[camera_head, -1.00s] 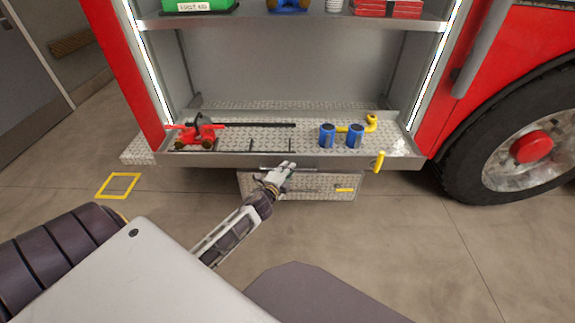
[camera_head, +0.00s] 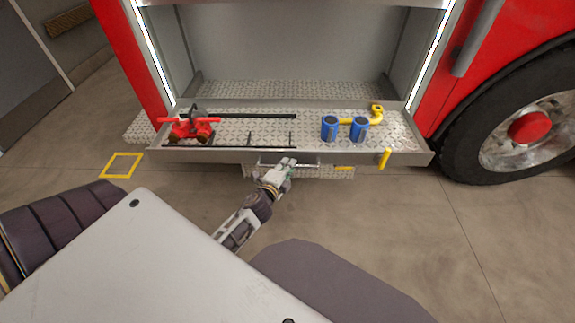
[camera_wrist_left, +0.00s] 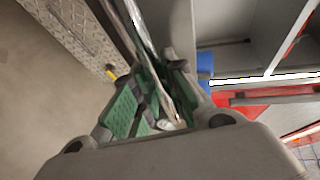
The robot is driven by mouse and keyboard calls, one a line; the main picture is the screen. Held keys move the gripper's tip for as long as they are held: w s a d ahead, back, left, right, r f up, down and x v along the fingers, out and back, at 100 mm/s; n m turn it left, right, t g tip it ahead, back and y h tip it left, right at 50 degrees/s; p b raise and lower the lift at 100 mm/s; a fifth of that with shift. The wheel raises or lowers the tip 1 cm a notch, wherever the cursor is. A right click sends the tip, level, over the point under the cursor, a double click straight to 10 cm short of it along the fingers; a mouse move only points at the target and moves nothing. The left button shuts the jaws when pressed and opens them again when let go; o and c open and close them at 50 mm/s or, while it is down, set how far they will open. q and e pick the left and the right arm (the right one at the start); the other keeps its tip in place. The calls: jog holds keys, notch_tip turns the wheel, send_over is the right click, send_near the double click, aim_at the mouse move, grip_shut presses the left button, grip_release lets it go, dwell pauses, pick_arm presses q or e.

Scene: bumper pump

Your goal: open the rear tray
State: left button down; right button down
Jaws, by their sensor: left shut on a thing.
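The rear tray (camera_head: 225,157) is a metal diamond-plate tray with a low front lip, extending out of the truck's compartment toward me. In the left wrist view the green-padded fingers (camera_wrist_left: 152,100) close around a silver bar (camera_wrist_left: 148,45); the exact contact is partly hidden. My right gripper is not in view.
On the tray are a red device (camera_head: 190,128), two blue cylinders (camera_head: 329,128) and a yellow fitting (camera_head: 376,112). A yellow lever (camera_head: 385,158) is at its front right. A diamond-plate step (camera_head: 330,173) is below, a wheel (camera_head: 520,130) at right. Floor in front is clear.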

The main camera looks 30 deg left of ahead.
pick_arm(q)
jog(key=c, duration=1.5)
grip_release()
jog(key=shift+o, duration=0.2)
jog(key=shift+s, duration=0.2)
jog(key=v, duration=1.1)
jog(key=shift+s, duration=0.3)
jog(key=shift+r, duration=0.1)
